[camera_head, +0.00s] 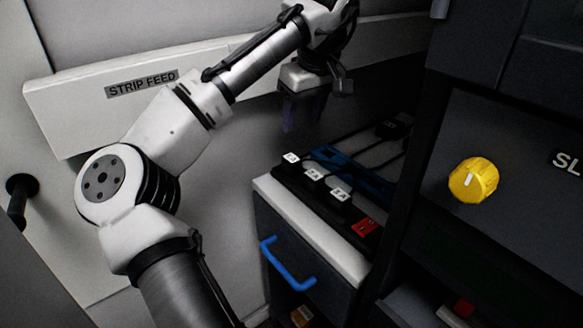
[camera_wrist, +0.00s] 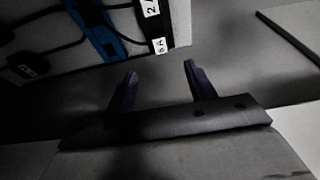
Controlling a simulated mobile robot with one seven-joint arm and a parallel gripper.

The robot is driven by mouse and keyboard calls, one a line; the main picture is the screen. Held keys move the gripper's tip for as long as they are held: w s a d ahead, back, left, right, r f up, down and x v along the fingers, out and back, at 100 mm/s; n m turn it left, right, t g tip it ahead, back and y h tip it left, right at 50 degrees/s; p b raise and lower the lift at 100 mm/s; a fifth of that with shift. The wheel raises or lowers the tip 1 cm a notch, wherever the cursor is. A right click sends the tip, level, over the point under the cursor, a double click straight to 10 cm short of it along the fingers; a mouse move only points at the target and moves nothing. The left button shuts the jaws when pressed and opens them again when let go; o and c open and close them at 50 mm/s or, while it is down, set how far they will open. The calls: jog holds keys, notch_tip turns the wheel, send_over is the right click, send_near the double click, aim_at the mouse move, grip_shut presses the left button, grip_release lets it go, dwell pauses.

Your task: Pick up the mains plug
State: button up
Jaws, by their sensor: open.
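A black power strip (camera_head: 352,237) with several labelled black plugs and a red switch (camera_head: 365,226) runs along the cabinet's front edge. A blue strip (camera_head: 350,176) and dark cables lie behind it. A dark panel with a yellow knob (camera_head: 473,180) stands close on the right.

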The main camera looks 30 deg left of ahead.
aim_at(292, 158)
jog(key=x, duration=1.1)
jog(key=shift+a+f+b, duration=0.1)
jog(key=shift+f+b, duration=0.05)
jog(key=shift+b, duration=0.15)
jog(key=c, duration=1.1)
notch_tip(292, 158, up, 24)
jog(key=p, duration=0.7)
jog(key=shift+f, duration=0.2)
